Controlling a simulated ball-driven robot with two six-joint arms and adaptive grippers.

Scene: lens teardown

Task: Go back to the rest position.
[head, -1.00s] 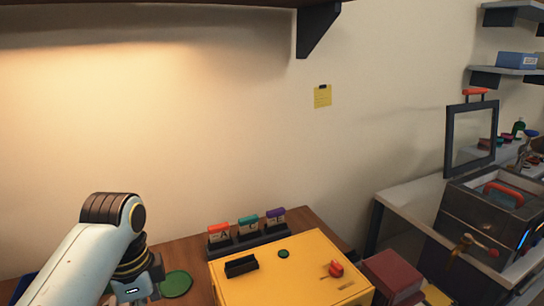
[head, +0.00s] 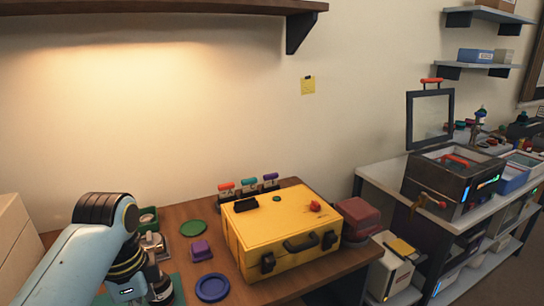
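My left arm (head: 75,255) comes in from the lower left. Its wrist bends down beside the brown desk's near left part. My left gripper (head: 145,292) is only partly seen at the bottom edge, and its fingertips are hidden or cut off, so I cannot tell if it is open or holds anything. My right arm and gripper are not in view.
A yellow case (head: 280,225) stands on the brown desk (head: 175,213). A green disc (head: 193,228), a purple block (head: 201,250) and a blue ring dish (head: 212,288) lie left of it. A grey workbench (head: 385,180) with a dark box (head: 440,183) stands to the right.

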